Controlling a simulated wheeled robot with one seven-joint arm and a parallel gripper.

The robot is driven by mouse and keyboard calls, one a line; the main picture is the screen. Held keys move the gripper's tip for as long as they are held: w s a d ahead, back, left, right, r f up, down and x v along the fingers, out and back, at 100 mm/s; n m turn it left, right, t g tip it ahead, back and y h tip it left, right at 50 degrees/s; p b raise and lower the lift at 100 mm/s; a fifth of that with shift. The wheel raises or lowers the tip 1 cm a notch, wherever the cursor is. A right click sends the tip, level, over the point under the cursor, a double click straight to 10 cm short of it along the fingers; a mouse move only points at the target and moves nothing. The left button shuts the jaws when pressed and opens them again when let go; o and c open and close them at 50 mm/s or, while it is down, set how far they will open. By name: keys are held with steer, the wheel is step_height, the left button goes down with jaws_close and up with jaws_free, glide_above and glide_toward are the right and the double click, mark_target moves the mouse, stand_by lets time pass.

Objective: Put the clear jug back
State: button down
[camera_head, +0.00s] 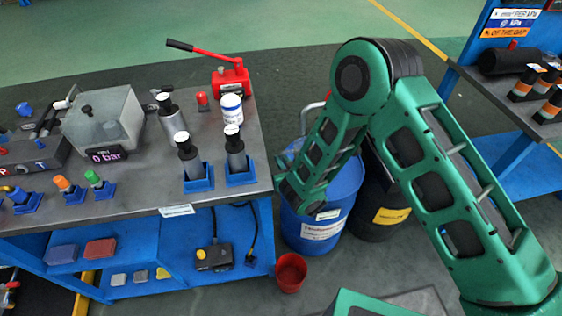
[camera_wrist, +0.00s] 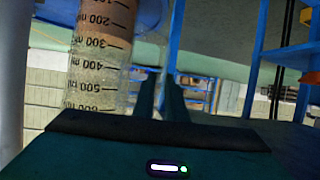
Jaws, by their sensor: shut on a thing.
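The clear jug (camera_wrist: 100,70) shows in the wrist view, left of centre. It is see-through, with dark millilitre marks down its side and a brownish band near the top. My gripper (camera_wrist: 164,90) is shut on it at its right side; the exact grip point is hard to make out. The jug's upper end is cut off by the frame, and its lower end is hidden behind my gripper body. In the head view my arm hides the gripper, and I cannot make out the jug.
A blue drum (camera_head: 322,205) and a black drum (camera_head: 378,215) stand by my arm. A red bucket (camera_head: 290,272) is on the floor. The left workbench (camera_head: 140,195) is crowded; a rack (camera_head: 510,95) stands right. Floor behind is clear.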

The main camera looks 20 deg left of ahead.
steer(key=shift+s+a+f, duration=0.15)
steer(key=shift+s+a, duration=0.4)
steer(key=shift+a, duration=0.15)
steer(key=c, duration=1.8)
jaws_free()
steer(key=v, duration=1.2)
steer(key=shift+w+d, duration=0.1)
